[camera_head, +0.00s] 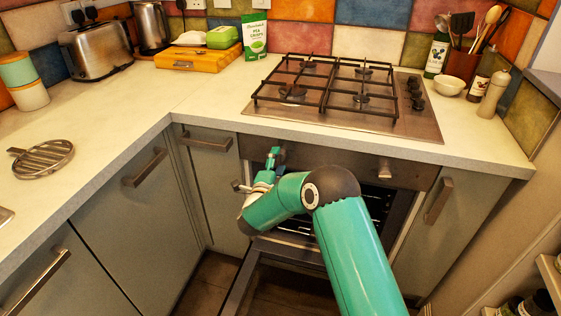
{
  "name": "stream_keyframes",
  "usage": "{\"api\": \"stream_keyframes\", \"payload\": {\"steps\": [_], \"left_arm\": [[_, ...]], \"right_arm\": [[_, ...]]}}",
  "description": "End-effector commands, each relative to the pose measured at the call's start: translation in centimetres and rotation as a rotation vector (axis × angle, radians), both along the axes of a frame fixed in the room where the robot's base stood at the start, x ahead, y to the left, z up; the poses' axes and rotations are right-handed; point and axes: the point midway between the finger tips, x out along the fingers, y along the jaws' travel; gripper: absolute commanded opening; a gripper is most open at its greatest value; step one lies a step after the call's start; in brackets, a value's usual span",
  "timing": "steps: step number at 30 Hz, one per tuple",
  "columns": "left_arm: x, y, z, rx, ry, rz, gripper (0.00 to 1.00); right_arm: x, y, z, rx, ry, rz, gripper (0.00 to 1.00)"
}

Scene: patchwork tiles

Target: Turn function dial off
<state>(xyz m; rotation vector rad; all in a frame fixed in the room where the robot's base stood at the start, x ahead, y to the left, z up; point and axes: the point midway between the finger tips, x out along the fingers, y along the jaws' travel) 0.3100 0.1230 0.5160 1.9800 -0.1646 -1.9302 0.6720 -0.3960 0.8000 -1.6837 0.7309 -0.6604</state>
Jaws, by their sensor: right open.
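The oven (335,162) sits under the counter, with a dark front panel. One metal dial (384,168) shows on the panel's right part. Another dial on the panel's left part cannot be made out, as my right gripper and arm cover that area. No dial markings can be read, so I cannot tell which is the function dial. My right gripper (257,171) is open at the left end of the panel, below the counter edge. Whether it touches anything cannot be told. My left gripper is not in view.
The oven door (240,285) hangs open below my right arm. A gas hob (425,122) lies above the oven. Cabinet handles (207,141) stick out on both sides. A metal trivet (43,158) and a toaster (97,48) stand on the left counter.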

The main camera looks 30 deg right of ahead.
Motion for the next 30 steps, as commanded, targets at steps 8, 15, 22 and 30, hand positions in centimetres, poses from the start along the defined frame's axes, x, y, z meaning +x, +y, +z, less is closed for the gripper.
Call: {"api": "stream_keyframes", "payload": {"steps": [8,15,22,30], "left_arm": [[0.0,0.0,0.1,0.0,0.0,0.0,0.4],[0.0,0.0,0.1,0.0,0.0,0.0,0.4],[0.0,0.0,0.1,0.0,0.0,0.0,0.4],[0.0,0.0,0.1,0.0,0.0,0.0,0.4]], "right_arm": [[-0.8,1.1,0.1,-0.001,-0.002,0.003,0.62],[-3.7,4.6,-0.2,-0.001,-0.001,0.004,0.62],[-6.4,7.7,-0.6,-0.002,0.002,0.004,0.62],[-7.7,9.1,-0.8,0.0,0.0,0.0,0.62]]}}
